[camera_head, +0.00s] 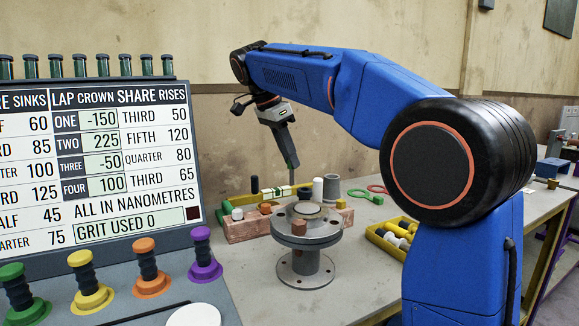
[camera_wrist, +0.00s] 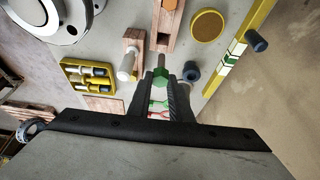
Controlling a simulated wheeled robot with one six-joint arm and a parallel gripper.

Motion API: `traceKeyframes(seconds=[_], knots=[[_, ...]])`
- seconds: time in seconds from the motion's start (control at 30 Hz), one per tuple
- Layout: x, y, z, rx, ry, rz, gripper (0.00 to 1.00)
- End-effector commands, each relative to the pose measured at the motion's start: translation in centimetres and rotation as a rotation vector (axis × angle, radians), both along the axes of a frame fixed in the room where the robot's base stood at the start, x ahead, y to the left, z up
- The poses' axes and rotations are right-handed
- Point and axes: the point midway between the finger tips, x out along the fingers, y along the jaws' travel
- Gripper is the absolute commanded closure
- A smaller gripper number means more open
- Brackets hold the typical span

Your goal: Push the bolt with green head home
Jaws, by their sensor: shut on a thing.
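My gripper (camera_head: 293,164) is raised above the far part of the bench, pointing down. In the wrist view its two dark fingers (camera_wrist: 160,82) are closed around a green hexagonal bolt head (camera_wrist: 160,78). A grey shank (camera_wrist: 161,64) runs on beyond the head, toward the wooden block (camera_wrist: 164,38). I cannot tell whether the shank's tip touches anything. In the head view the held bolt is too small to make out clearly. The wooden block shows a slot and an orange part at its far end.
A grey flanged stand (camera_head: 305,268) is at the bench's middle. A white-headed bolt (camera_wrist: 127,66) stands by another wooden block. A yellow tray (camera_wrist: 64,72) holds several bolts. A yellow bar (camera_wrist: 221,72), dark cylinder (camera_wrist: 191,72) and round tan disc (camera_wrist: 207,24) lie nearby. The left display (camera_head: 95,235) rises high.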

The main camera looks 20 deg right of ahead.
Motion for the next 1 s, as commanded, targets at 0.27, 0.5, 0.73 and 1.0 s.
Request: traceKeyframes(seconds=[0.27,0.5,0.73,1.0], knots=[[0.0,0.0,1.8,0.0,-0.001,0.0,1.0],[0.0,0.0,3.2,0.0,0.0,0.0,1.0],[0.0,0.0,3.6,0.0,0.0,0.0,1.0],[0.0,0.0,3.5,0.0,0.0,0.0,1.0]])
